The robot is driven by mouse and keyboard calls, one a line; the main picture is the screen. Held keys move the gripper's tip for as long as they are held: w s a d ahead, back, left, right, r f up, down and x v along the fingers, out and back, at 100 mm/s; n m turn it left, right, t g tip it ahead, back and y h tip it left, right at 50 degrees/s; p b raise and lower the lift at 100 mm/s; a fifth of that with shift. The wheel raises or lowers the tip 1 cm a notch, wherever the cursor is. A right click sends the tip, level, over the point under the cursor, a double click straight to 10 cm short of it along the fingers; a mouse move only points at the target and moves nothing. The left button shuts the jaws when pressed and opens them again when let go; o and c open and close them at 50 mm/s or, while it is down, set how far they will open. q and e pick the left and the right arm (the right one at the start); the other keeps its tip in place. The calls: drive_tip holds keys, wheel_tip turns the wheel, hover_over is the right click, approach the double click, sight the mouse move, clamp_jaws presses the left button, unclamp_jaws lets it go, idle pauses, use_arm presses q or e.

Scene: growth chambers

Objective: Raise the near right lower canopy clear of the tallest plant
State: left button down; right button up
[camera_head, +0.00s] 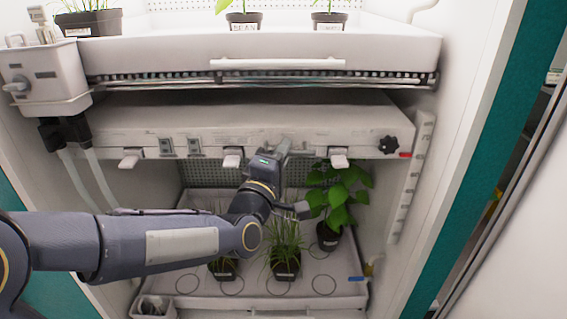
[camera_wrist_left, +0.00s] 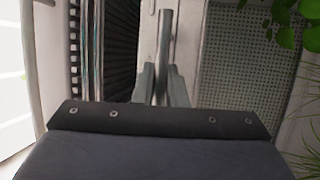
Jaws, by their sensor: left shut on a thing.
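The near right lower canopy (camera_head: 330,121) is a pale, wide panel under the upper shelf, with pale handles (camera_head: 232,157) along its front edge. The tallest plant (camera_head: 340,196) is broad-leaved and in a dark pot; its top leaves reach up to about the canopy's front edge in the head view. My left gripper (camera_head: 283,148) is at the canopy's front edge, left of this plant. In the left wrist view its fingers (camera_wrist_left: 162,88) are shut on a grey bar (camera_wrist_left: 165,40). Whether the bar belongs to the canopy is hard to tell. My right gripper is not in view.
Grassy plants (camera_head: 285,240) stand on the lower tray (camera_head: 325,288), partly behind my left arm. A black knob (camera_head: 389,145) is at the canopy's right end, beside a slotted side rail (camera_head: 408,190). The upper tray (camera_head: 380,48) holds potted plants.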

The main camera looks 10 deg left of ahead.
use_arm(q)
drive_tip(key=c, duration=1.5)
unclamp_jaws()
drive_tip(key=shift+f, duration=0.25)
drive_tip(key=shift+a, duration=0.1)
drive_tip(key=v, duration=0.7)
drive_tip(key=shift+s+a+f, duration=0.1)
drive_tip(key=shift+s+a, duration=0.05)
drive_tip(key=shift+s, duration=0.15)
drive_tip(key=s+a+f+m+g, duration=0.4)
drive_tip(key=s+f+m+g, duration=0.3)
drive_tip(key=s, duration=0.4)
drive_tip(key=s+a+f+m+g, duration=0.4)
drive_tip(key=s+f+m+g, duration=0.2)
drive_tip(key=s+f, duration=0.4)
drive_tip(key=shift+g, duration=0.6)
drive_tip(key=r+p, duration=0.6)
drive_tip(key=s+r+p, duration=0.1)
drive_tip(key=r+p, duration=0.5)
drive_tip(key=r, duration=0.1)
drive_tip(key=s+r+p, duration=0.1)
drive_tip(key=r+p, duration=0.5)
drive_tip(key=p, duration=0.1)
drive_tip(key=shift+d+r, duration=0.2)
drive_tip(key=shift+r, duration=0.15)
